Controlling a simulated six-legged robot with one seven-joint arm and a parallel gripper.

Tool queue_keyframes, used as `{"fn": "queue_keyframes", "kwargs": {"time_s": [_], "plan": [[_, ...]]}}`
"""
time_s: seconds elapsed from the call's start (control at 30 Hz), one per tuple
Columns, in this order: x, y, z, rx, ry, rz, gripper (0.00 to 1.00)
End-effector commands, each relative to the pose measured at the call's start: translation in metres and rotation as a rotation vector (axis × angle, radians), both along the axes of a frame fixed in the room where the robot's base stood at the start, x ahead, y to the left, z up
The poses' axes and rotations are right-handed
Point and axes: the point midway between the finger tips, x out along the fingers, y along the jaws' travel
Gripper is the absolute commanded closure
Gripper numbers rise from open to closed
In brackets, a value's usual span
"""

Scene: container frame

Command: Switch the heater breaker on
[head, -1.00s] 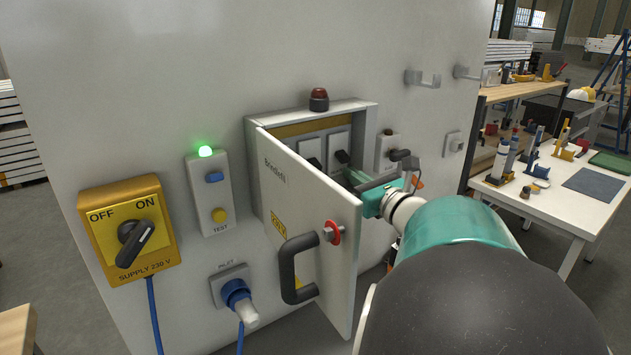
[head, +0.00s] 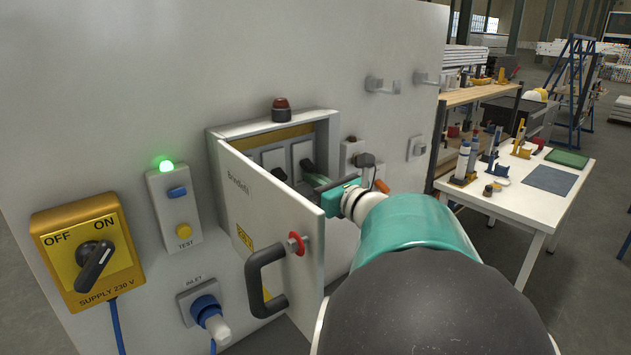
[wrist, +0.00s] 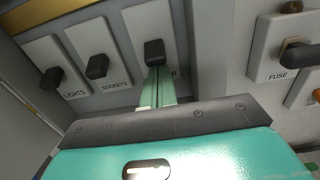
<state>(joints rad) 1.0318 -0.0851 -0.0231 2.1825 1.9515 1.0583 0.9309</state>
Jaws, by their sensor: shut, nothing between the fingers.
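The heater breaker (wrist: 154,52) is the rightmost of three black-levered breakers in the wrist view. Its label is mostly hidden behind my fingers, with only a last letter showing. My gripper (wrist: 159,72) is shut and empty, its green fingertips right at the lower end of that lever; I cannot tell whether they touch. I cannot tell whether the lever is on or off. In the head view, my gripper (head: 311,174) reaches into the open breaker box (head: 331,135), and its fingers partly cover the heater lever.
The box door (head: 262,215) stands open to the left of my arm, with a black handle (head: 257,284). The lights breaker (wrist: 52,78) and sockets breaker (wrist: 97,66) are left of the heater one. A fuse switch (wrist: 295,52) is to the right. A green lamp (head: 166,167) is lit.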

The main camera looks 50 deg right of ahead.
Motion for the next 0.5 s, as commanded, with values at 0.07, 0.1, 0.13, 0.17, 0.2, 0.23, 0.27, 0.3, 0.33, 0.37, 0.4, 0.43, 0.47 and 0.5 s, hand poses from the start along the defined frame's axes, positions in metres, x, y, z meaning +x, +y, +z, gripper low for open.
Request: {"fn": "queue_keyframes", "kwargs": {"time_s": [0.07,0.1,0.13,0.17,0.2,0.23,0.27,0.3,0.33,0.37,0.4,0.43,0.47,0.5], "plan": [[-0.0001,0.0004,0.0011,0.000,0.009,0.001,1.00],[-0.0002,0.0004,0.0014,0.002,0.014,0.001,1.00],[-0.0003,0.0004,0.0016,0.002,0.018,0.001,1.00],[-0.0004,0.0005,0.0017,0.002,0.023,0.001,1.00],[-0.0005,0.0005,0.0018,0.001,0.030,0.001,1.00],[-0.0007,0.0004,0.0021,0.003,0.034,0.001,1.00],[-0.0010,0.0003,0.0023,0.003,0.039,0.000,1.00],[-0.0011,0.0004,0.0026,0.004,0.045,0.001,1.00],[-0.0015,0.0005,0.0027,0.004,0.050,0.001,1.00],[-0.0017,0.0005,0.0030,0.004,0.055,0.001,1.00],[-0.0019,0.0004,0.0033,0.006,0.062,0.000,1.00],[-0.0021,0.0004,0.0035,0.007,0.068,0.000,1.00],[-0.0023,0.0005,0.0036,0.007,0.074,0.000,1.00],[-0.0023,0.0006,0.0041,0.007,0.080,0.000,1.00]]}}
